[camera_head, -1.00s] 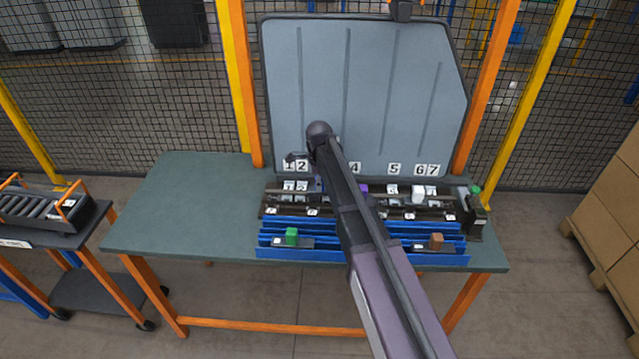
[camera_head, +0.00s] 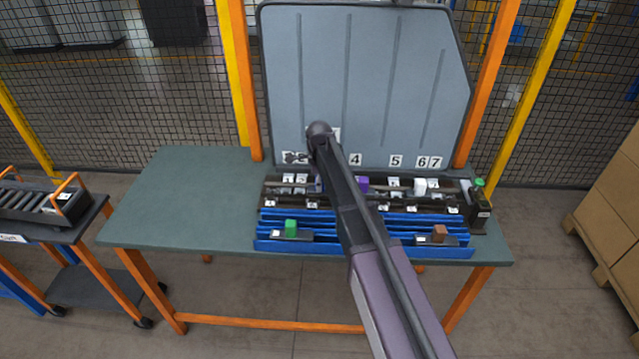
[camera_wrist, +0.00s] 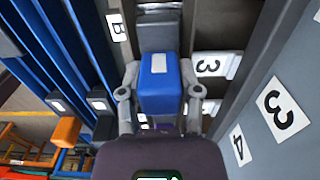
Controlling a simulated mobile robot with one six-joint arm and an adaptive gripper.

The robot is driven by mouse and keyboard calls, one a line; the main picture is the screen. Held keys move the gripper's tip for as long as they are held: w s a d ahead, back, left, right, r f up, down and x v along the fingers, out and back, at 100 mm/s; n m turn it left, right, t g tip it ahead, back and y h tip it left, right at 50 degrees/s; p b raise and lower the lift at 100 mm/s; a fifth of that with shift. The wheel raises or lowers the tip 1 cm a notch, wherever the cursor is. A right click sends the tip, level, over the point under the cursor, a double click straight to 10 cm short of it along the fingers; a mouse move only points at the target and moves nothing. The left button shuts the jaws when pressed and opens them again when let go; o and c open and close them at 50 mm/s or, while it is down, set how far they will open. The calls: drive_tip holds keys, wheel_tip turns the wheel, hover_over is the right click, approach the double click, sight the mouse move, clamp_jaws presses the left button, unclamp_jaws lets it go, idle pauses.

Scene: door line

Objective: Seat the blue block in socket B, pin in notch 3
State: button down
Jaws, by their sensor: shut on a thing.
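My gripper (camera_wrist: 160,94) is shut on the blue block (camera_wrist: 160,76) in the wrist view, with one finger on each side of it. The block is over the dark fixture row, near the label B (camera_wrist: 116,27) and the small label 3 (camera_wrist: 208,65). A grey piece (camera_wrist: 156,38) shows just beyond the block. I cannot tell whether the block touches the socket, and its pin and the notch are not clearly visible.
A blue rack (camera_head: 340,244) at the table's front holds a green block (camera_head: 291,226) and a brown block (camera_head: 439,232). A purple block (camera_head: 361,184) and a white block (camera_head: 420,187) stand in the fixture row. An upright numbered panel (camera_head: 370,90) stands behind. The table's left side is clear.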

drive_tip(key=shift+c, duration=1)
unclamp_jaws()
drive_tip(key=shift+r, duration=0.15)
wheel_tip(320, 180, up, 12)
drive_tip(key=p, duration=1.1)
drive_tip(key=shift+f+p, duration=0.25)
drive_tip(key=shift+p, duration=0.15)
